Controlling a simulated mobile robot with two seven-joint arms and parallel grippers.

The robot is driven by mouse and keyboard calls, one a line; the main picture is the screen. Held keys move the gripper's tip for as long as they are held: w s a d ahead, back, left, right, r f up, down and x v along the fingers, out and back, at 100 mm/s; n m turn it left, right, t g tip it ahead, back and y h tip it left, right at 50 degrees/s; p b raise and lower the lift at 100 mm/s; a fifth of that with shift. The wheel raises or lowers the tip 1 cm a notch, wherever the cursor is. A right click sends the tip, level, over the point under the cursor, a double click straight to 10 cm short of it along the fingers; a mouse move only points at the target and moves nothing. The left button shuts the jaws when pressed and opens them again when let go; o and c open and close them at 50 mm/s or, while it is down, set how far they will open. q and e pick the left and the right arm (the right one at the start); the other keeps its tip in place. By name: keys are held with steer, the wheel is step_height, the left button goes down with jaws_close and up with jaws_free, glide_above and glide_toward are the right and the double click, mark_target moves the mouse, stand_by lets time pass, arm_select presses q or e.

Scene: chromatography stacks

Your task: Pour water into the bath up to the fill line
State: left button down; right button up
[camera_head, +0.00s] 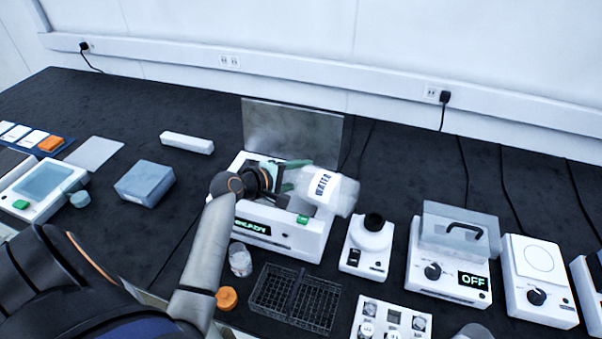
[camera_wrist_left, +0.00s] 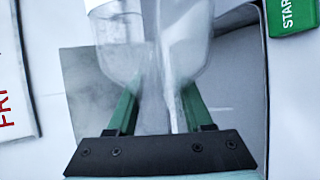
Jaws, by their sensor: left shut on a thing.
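My left gripper (camera_head: 299,180) is shut on a clear bottle labelled WATER (camera_head: 334,192). The bottle is tipped well over, nearly on its side, above the right part of a white bath unit (camera_head: 283,240). The unit has a raised grey lid (camera_head: 290,135), a green-lit display and a green START button (camera_head: 303,219). In the left wrist view the clear bottle (camera_wrist_left: 118,62) lies between and beyond the green fingers (camera_wrist_left: 158,95). The arm and bottle hide much of the bath's opening. The water level and fill line cannot be made out. My right gripper is not in view.
A small white device with a black top (camera_head: 368,243) stands close right of the bath. A lidded unit reading OFF (camera_head: 448,285) is further right. A jar (camera_head: 240,260), an orange cap (camera_head: 227,298) and a black wire rack (camera_head: 295,297) sit in front.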

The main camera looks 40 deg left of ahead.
arm_select(q)
steer(key=shift+r, duration=0.15)
step_height(320, 180, up, 7)
steer(key=m+y, duration=0.3)
steer(key=shift+d+m, duration=0.3)
steer(key=shift+d, duration=0.1)
